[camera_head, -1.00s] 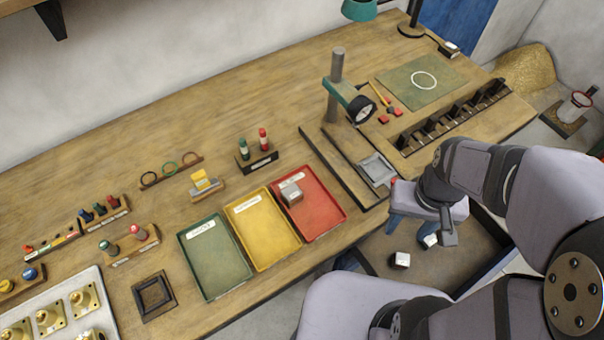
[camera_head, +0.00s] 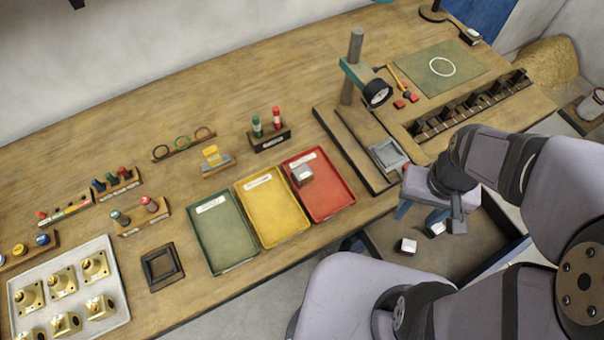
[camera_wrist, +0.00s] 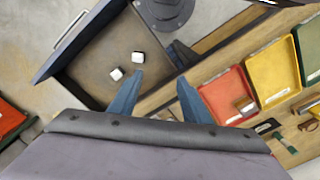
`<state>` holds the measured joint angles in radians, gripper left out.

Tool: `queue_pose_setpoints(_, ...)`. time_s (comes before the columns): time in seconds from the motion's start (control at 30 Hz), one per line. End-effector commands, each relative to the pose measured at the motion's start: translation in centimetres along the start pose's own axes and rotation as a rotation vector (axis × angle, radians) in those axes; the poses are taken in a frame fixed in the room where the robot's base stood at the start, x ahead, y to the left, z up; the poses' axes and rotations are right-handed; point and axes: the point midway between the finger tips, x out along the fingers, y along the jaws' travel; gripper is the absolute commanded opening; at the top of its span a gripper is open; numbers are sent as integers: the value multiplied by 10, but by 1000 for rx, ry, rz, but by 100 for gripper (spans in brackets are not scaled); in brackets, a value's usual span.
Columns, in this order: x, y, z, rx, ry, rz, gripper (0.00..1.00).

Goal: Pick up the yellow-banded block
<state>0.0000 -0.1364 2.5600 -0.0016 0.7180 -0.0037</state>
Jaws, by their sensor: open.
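My gripper (camera_head: 420,217) is open and empty above the open drawer, its blue fingers pointing down; in the wrist view both fingers (camera_wrist: 160,82) stand apart. Two pale-topped blocks lie in the drawer: one is clear in the head view (camera_head: 408,245) and the wrist view (camera_wrist: 116,74), the other (camera_head: 436,228) is close to my fingers in the head view and also shows in the wrist view (camera_wrist: 138,57). A grey block (camera_head: 302,174) sits in the red tray. I cannot make out a yellow band on any of them. A small yellow piece (camera_head: 211,155) stands on a holder.
The drawer (camera_wrist: 88,83) has raised walls. Red (camera_head: 334,204), yellow (camera_head: 275,221) and green (camera_head: 222,238) trays lie on the bench. A gauge stand (camera_head: 356,75) rises right of them. A pale tray (camera_head: 113,252) with several brass parts is at left.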

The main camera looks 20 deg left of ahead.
Motion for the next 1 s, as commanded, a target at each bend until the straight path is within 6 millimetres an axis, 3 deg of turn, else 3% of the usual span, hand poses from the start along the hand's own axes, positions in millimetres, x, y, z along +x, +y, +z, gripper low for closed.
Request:
queue_pose_setpoints(0.27,0,0,0,0,0,0,43)
queue_pose_setpoints(0.33,0,0,0,0,0,0,53)
queue_pose_setpoints(0.67,-2,0,0,0,1,0,53)
queue_pose_setpoints(1.0,-38,0,-2,0,6,0,53)
